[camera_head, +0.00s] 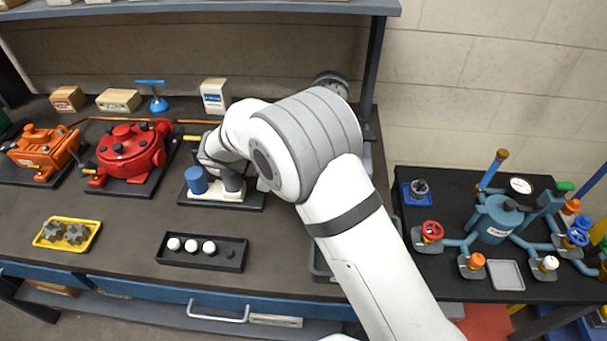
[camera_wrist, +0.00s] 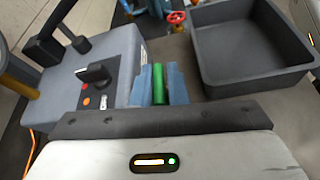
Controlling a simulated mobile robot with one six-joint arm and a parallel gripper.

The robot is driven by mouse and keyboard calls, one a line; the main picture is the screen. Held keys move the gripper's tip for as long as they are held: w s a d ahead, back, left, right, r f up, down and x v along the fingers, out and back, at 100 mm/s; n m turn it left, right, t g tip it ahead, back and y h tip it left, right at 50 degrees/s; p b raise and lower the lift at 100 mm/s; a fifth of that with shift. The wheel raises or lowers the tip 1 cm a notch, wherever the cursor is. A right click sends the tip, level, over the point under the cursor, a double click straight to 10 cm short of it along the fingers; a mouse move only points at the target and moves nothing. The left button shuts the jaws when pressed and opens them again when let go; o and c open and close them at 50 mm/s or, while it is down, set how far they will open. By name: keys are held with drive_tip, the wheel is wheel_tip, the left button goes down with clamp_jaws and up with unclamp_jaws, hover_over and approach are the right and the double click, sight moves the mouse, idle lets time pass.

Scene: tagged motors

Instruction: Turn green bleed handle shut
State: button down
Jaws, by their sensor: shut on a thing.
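In the wrist view the two blue-grey fingertips of my gripper (camera_wrist: 160,84) are closed on a green bar-shaped handle (camera_wrist: 159,82). Only its upright green strip shows between the fingers; what it is fixed to is hidden. A grey box (camera_wrist: 95,75) with a black knob (camera_wrist: 95,73) stands close on the left of the fingers. In the head view my arm covers the gripper and the green handle.
A dark empty tray (camera_wrist: 248,70) lies right of the fingers. On the right table stands teal pipework (camera_head: 497,222) with a red handwheel (camera_head: 431,231) and another green part (camera_head: 565,186). A red motor (camera_head: 128,152) and an orange one (camera_head: 42,147) stand on the left bench.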

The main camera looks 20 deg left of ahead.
drive_tip(key=c, duration=1.5)
unclamp_jaws()
drive_tip(key=b+v, duration=0.1)
drive_tip(key=v, duration=0.6)
drive_tip(key=shift+a+r, duration=0.15)
drive_tip(key=shift+a, duration=0.2)
drive_tip(key=shift+s, duration=0.15)
